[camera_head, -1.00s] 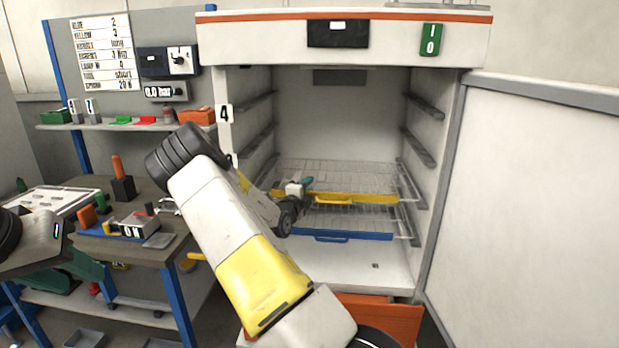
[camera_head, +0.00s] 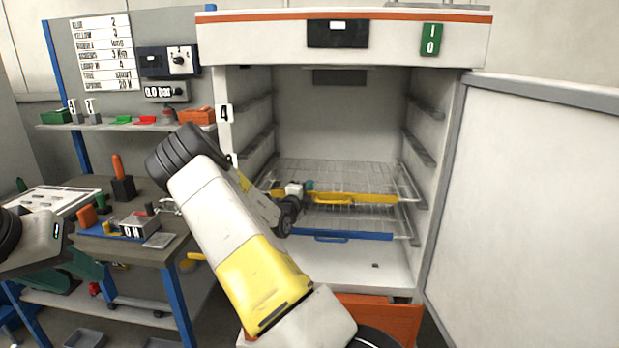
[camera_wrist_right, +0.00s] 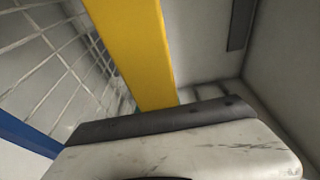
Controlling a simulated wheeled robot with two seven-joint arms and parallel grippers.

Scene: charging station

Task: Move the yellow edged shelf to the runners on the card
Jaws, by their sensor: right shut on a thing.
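The yellow edged shelf (camera_head: 372,198) is a wire rack with a yellow front bar, low inside the open white cabinet, just above a blue edged shelf (camera_head: 365,236). My right gripper (camera_head: 307,186) is shut at the left part of the yellow bar. In the right wrist view the yellow bar (camera_wrist_right: 135,50) runs down behind the gripper body, which hides the fingertips. The card (camera_head: 100,50) on the wall lists colours with numbers; its yellow line appears to read 3. My left gripper (camera_head: 52,245) is at the left edge, partly cut off, its fingers unclear.
Empty runners show on the left wall (camera_head: 260,135) and right wall (camera_head: 418,150) above the yellow shelf. The open door (camera_head: 540,190) stands at the right. A cluttered workbench (camera_head: 165,250) is at the left.

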